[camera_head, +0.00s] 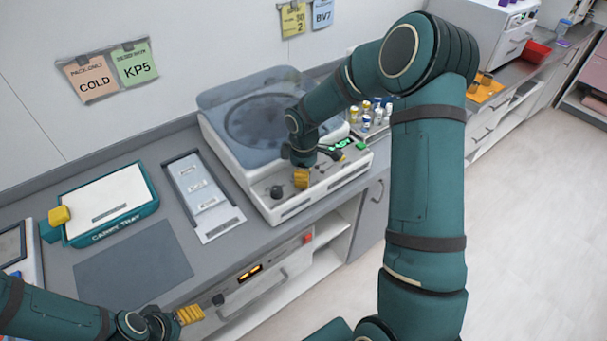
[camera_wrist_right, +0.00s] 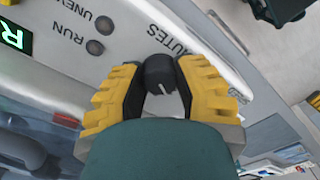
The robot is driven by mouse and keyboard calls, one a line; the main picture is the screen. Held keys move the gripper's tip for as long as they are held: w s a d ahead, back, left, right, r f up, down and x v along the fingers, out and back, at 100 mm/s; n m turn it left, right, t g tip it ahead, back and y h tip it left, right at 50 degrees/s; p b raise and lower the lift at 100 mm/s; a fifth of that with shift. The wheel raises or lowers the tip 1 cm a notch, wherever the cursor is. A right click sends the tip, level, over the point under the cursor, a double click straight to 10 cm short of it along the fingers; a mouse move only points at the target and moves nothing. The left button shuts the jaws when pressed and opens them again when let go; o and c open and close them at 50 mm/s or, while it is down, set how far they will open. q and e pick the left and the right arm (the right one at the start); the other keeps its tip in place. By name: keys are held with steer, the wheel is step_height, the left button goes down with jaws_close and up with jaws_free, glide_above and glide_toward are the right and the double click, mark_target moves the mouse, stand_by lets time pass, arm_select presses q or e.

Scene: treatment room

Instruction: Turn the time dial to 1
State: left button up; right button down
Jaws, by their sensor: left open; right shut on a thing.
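The centrifuge (camera_head: 233,170), a white machine with a blue-grey lid, stands on the counter. In the right wrist view, a dark dial (camera_wrist_right: 158,70) with a white pointer line sits on its panel, beside lettering that ends in "UTES". My right gripper (camera_wrist_right: 160,78) is shut on this dial, one yellow finger on each side. In the head view the right gripper (camera_head: 302,178) hides the dial. Another black knob (camera_head: 277,191) shows to its left on the front panel. My left gripper (camera_head: 190,315) is low at the counter's front, open and empty.
Buttons labelled "RUN" (camera_wrist_right: 95,47) and "UNEV…" and a green display (camera_wrist_right: 14,36) are near the dial. A teal-rimmed tray (camera_head: 150,208), a grey panel with labels (camera_head: 226,222) and a dark mat (camera_head: 135,265) lie left. Small vials (camera_head: 367,118) stand behind right.

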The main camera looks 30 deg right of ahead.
steer(key=shift+f, duration=0.1)
steer(key=c, duration=0.6)
jaws_free()
steer(key=shift+r, duration=0.2)
step_height(320, 180, up, 12)
steer(key=shift+f, duration=0.1)
steer(key=shift+s+f, duration=0.1)
